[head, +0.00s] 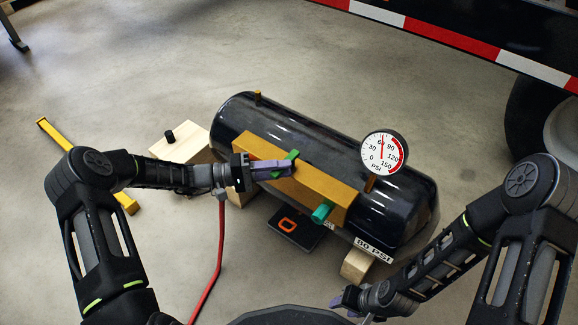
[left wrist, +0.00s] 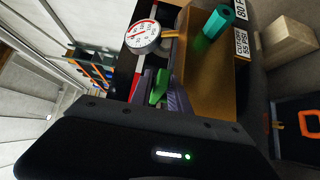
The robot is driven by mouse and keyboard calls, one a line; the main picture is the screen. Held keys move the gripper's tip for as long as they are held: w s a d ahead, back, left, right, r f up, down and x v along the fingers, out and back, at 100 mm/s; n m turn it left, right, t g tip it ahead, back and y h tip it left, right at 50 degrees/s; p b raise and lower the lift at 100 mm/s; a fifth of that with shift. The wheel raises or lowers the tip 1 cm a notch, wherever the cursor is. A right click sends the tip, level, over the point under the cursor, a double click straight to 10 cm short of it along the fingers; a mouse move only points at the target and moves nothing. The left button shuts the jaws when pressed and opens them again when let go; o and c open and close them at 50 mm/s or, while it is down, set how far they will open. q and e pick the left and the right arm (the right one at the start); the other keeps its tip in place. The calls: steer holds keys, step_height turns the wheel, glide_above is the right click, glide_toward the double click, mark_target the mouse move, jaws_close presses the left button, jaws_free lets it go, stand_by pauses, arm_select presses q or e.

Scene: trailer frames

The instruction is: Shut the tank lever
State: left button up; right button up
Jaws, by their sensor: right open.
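The black tank (head: 290,128) lies on its side on wooden blocks, with a brass-coloured block (head: 325,186) along its near side. The green lever (head: 291,156) stands out from the brass block near its left end. My left gripper (head: 275,169) is at the lever, its purple fingers overlapping it in the head view. In the left wrist view the green lever (left wrist: 159,88) shows right beside a purple finger; I cannot tell if the jaws grip it. My right gripper (head: 345,302) is open, low at the front, partly hidden by its own arm, and away from the tank.
A round pressure gauge (head: 384,153) stands on the tank, its needle pointing nearly straight up. A teal fitting (head: 323,211) sticks out of the brass block. A red hose (head: 216,262) hangs to the floor. A wooden block (head: 183,143) and a yellow bar (head: 62,145) lie left.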

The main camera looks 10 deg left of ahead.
arm_select(q)
steer(key=v, duration=0.5)
steer(key=shift+p, duration=0.4)
steer(key=shift+a, duration=0.1)
